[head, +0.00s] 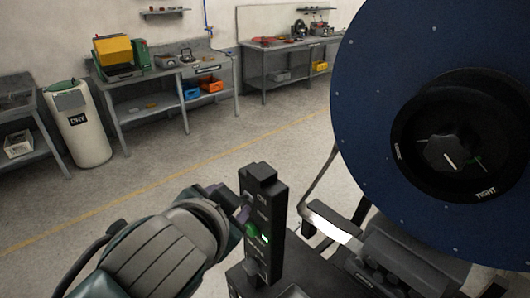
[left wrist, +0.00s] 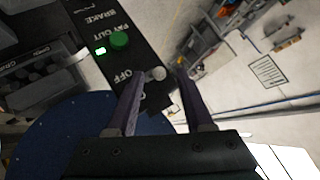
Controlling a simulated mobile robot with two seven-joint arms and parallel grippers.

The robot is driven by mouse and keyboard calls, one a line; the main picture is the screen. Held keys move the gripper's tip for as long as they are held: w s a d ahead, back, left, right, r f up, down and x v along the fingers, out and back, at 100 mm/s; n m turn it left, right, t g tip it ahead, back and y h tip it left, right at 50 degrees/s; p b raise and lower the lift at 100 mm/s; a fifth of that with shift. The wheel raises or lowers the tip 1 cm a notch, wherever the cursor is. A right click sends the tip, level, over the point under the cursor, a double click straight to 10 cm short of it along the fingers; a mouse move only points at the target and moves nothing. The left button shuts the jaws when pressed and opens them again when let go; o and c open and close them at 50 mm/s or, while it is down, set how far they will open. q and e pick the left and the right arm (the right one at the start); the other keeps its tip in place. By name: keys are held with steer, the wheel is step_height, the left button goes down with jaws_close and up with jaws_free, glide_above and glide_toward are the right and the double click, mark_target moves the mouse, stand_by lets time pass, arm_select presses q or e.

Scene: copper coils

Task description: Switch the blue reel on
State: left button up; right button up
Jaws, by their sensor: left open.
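The blue reel (head: 385,90) is a large dark blue disc at the right, with a black hub and a knob (head: 445,152) marked TIGHT; its blue disc also shows in the left wrist view (left wrist: 50,135). A black control post (head: 268,200) stands left of it, marked ON near its top. In the left wrist view a grey rounded switch tip (left wrist: 159,73) sits beside the OFF lettering. My left gripper (head: 238,200) is open at the post's left side; in the left wrist view its fingers (left wrist: 161,78) stand either side of the switch tip. Contact cannot be told. My right gripper is out of view.
The post carries a green button (left wrist: 119,40) and a lit green lamp (left wrist: 101,51), with PAY OUT and BRAKE lettering. Workbenches (head: 180,70) and a white DRY bin (head: 80,125) stand far back. Open floor lies between.

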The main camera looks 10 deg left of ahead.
arm_select(q)
steer(key=b+v, duration=0.1)
steer(key=v, duration=0.9)
steer(key=shift+a, duration=0.1)
